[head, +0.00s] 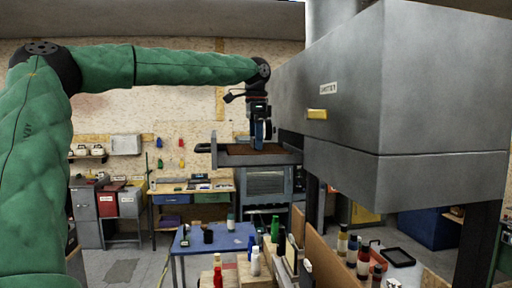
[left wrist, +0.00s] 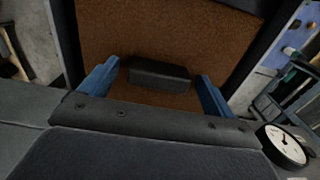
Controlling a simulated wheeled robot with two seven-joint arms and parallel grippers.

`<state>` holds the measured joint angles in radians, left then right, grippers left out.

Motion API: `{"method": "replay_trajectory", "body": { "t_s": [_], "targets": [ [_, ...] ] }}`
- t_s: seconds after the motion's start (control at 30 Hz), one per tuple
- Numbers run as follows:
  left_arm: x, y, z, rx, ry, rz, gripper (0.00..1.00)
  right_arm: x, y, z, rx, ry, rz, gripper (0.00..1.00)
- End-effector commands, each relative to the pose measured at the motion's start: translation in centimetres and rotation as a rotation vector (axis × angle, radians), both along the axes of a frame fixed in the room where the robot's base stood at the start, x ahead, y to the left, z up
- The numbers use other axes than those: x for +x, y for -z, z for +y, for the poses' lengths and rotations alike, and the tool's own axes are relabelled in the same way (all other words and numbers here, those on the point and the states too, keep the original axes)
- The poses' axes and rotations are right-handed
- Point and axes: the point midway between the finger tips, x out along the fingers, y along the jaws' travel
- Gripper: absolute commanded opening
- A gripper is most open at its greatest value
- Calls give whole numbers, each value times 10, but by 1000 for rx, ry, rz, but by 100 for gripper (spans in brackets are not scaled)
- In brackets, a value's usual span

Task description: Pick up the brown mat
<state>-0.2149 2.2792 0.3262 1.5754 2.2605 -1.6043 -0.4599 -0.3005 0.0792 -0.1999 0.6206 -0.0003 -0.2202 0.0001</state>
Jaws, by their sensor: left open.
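The brown mat (head: 268,148) lies in a grey open tray or drawer (head: 238,159) beside the big metal cabinet. In the left wrist view the brown mat (left wrist: 170,30) fills the upper middle, with a dark block (left wrist: 158,74) at its near part, between my fingers. I cannot tell whether the block is fixed to the mat. My left gripper (head: 261,138) points down over the tray. Its blue fingers also show in the left wrist view (left wrist: 157,88), spread apart with nothing clearly gripped. Whether they touch the mat is unclear. My right gripper is out of view.
The large grey metal cabinet (head: 345,95) with a yellow handle stands close on the right of my gripper. Below are a blue table (head: 200,244) with containers and several bottles near wooden boards. A workbench (head: 190,188) stands behind. A round dial (left wrist: 284,143) shows at lower right.

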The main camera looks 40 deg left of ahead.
Motion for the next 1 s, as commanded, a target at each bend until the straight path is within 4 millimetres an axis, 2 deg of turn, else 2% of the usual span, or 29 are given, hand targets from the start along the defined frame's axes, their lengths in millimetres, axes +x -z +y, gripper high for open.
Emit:
{"method": "replay_trajectory", "body": {
  "t_s": [0.27,0.5,0.53,0.83,1.0],
  "targets": [
    [0,3,0,0,0,-1,89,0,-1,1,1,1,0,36],
    [0,3,0,0,0,-1,42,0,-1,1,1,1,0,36],
    [0,3,0,0,0,-1,38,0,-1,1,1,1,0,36],
    [0,3,0,0,0,-1,38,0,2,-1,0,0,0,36],
    [-2,0,1,0,1,-4,38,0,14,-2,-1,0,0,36]
  ]
}}
